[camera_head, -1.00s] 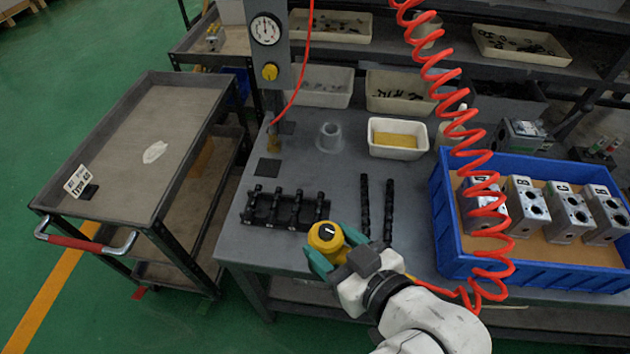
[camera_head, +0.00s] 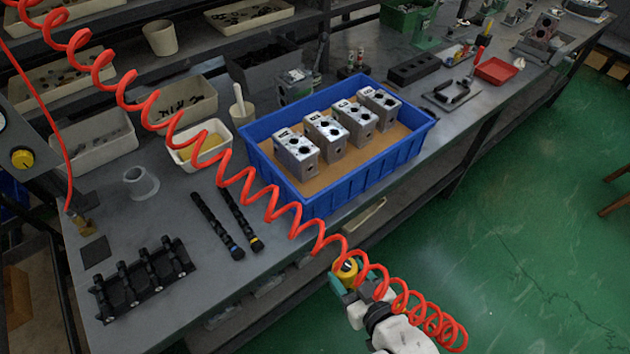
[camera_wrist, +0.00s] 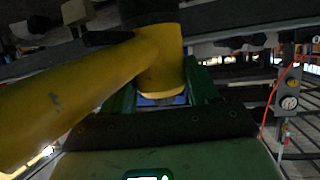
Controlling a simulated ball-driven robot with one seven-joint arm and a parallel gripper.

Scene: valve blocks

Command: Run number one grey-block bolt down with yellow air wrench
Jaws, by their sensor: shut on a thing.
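The yellow air wrench (camera_head: 347,270) is in my gripper (camera_head: 345,281), whose green fingers are shut around it, in front of the bench edge. In the wrist view the wrench's yellow body (camera_wrist: 165,65) stands between the green fingers (camera_wrist: 160,92), and its thick yellow part runs to the lower left. The wrench's working end is not clear. Several grey blocks stand in a row in a blue tray (camera_head: 380,167) on the bench. The nearest grey block (camera_head: 296,158) is at the tray's left end. Holes show in the blocks; I cannot make out a bolt or read numbers surely.
A red coiled hose (camera_head: 235,180) crosses the view in front of the tray. Two black rods (camera_head: 212,220) and a black rack (camera_head: 140,280) lie on the bench. A white bin (camera_head: 193,153) stands behind. Green floor is open at right.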

